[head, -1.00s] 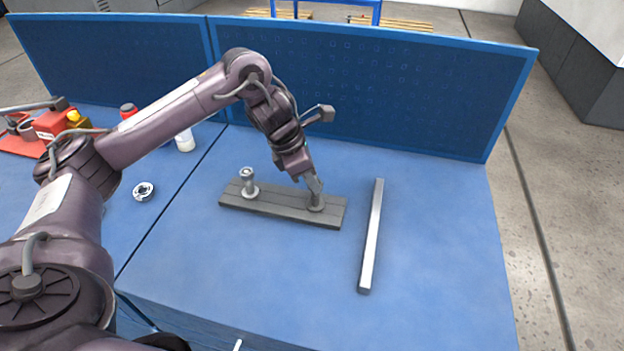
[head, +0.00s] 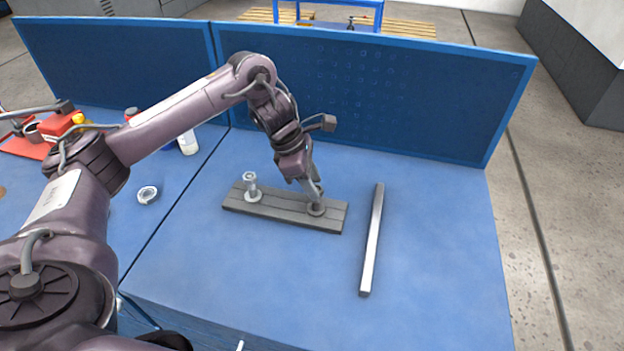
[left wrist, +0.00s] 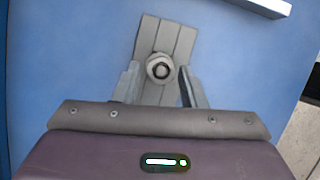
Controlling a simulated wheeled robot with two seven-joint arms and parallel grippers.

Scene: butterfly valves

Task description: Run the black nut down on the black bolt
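A grey plate (head: 283,210) lies on the blue bench and bears two upright bolts. The left bolt (head: 250,181) stands free, with a pale ring at its foot. The right bolt (left wrist: 161,71) shows end-on in the left wrist view with a round or nut-like collar around it; it looks grey, not clearly black. My left gripper (head: 317,191) points down at this bolt and hides most of it in the head view. In the left wrist view its fingers (left wrist: 159,80) are apart, one on each side of the bolt, with visible gaps. My right gripper is not in view.
A long metal bar (head: 372,240) lies right of the plate. A small round metal part (head: 147,194), a white bottle (head: 188,143) and a red tool (head: 62,124) are at the left. A blue panel (head: 380,95) closes the back. The bench front is clear.

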